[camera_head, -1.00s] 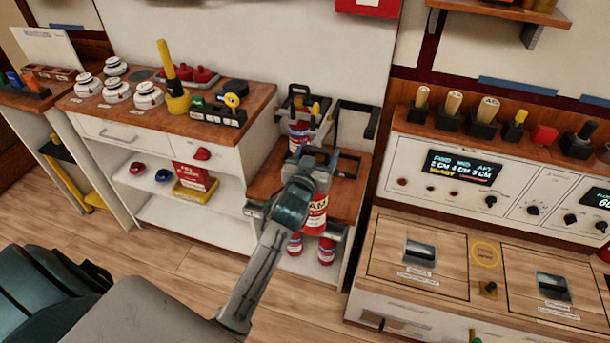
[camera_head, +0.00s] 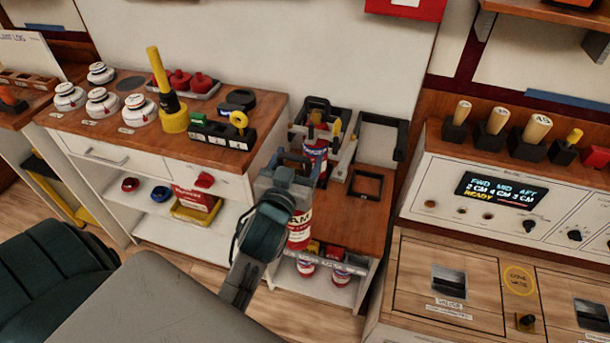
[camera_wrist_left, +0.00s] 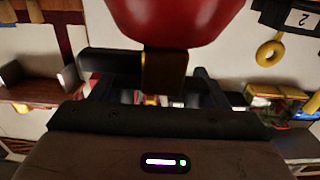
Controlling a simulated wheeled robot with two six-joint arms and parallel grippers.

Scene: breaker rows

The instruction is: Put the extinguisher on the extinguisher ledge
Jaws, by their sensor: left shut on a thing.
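My left gripper (camera_head: 288,178) is shut on a red extinguisher (camera_head: 299,236) with a white label, held upright at the front left of a low wooden ledge (camera_head: 345,222). The arm hides part of it. In the left wrist view the extinguisher's red body (camera_wrist_left: 175,18) fills the top middle, with my left gripper (camera_wrist_left: 160,75) below it. On the ledge is an empty black square frame (camera_head: 367,184), right of the held extinguisher. A second extinguisher (camera_head: 316,158) stands in a holder behind. My right gripper is not in view.
Several small extinguishers (camera_head: 306,269) sit on the shelf under the ledge. A cabinet with white pots and a yellow-handled tool (camera_head: 166,95) stands left. A control console (camera_head: 480,200) stands close on the right. A black bracket (camera_head: 383,135) rises at the back.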

